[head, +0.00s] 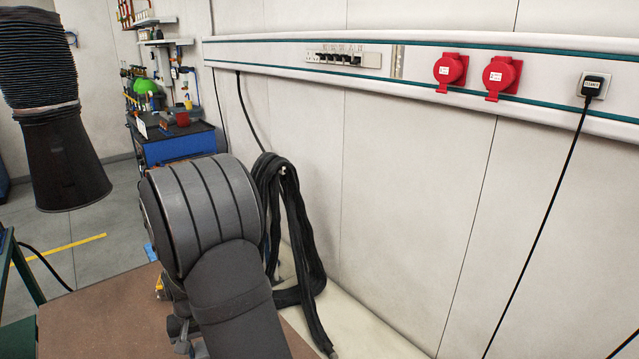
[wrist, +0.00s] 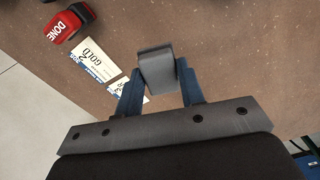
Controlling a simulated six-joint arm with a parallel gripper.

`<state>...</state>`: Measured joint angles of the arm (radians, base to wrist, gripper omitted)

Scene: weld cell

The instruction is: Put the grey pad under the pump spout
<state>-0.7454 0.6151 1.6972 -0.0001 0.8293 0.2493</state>
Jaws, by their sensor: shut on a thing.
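In the wrist view, my gripper (wrist: 158,82) is shut on the grey pad (wrist: 156,64), which sits between its two blue fingers. The pad looks like a small grey block, with a paler top face and a darker side. Brown table surface shows around it. I cannot tell whether the pad touches the table or is held above it. In the head view my own arm covers the work area, and the pad is hidden. I cannot make out the pump or its spout in either view.
Right of the pad the table is bare. A black hose (head: 300,230) hangs on the wall.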

